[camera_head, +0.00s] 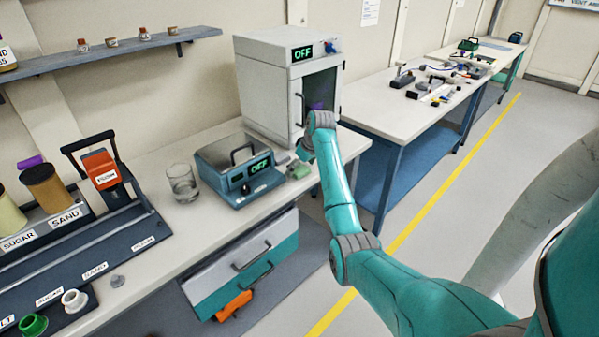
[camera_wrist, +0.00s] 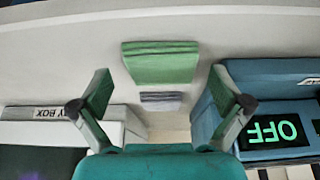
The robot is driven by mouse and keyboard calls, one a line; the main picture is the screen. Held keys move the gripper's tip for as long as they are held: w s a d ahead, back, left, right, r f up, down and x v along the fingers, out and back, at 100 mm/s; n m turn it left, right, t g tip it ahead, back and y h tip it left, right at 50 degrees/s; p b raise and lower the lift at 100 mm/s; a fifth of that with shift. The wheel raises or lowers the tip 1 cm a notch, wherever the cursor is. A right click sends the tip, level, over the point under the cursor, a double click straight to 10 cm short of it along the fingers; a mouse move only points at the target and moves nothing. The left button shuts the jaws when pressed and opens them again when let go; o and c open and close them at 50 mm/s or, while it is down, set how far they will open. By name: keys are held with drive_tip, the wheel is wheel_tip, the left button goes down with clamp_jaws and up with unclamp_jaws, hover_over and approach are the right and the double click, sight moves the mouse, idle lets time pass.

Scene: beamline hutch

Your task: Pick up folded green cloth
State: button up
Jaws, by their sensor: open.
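The folded green cloth (camera_wrist: 160,63) lies flat on the bench in the wrist view, just beyond and between my fingertips. It also shows in the head view as a small green patch (camera_head: 299,171) between the hotplate and the dry box, beside my arm's end. My gripper (camera_wrist: 160,88) is open and empty, with one finger to each side of the cloth's line. It does not touch the cloth in the picture. In the head view my wrist hides the fingers.
A small grey folded piece (camera_wrist: 161,101) lies beside the cloth. The blue hotplate (camera_head: 238,168), reading OFF, stands close on one side; the white dry box (camera_head: 270,92) stands on the other. A glass beaker (camera_head: 182,183) is left of the hotplate. A drawer unit (camera_head: 245,262) is below.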

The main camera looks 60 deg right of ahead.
sight(300, 169)
drive_tip(key=c, duration=1)
drive_tip(key=shift+o, duration=0.2)
drive_tip(key=shift+r, duration=0.1)
wheel_tip(300, 169, up, 18)
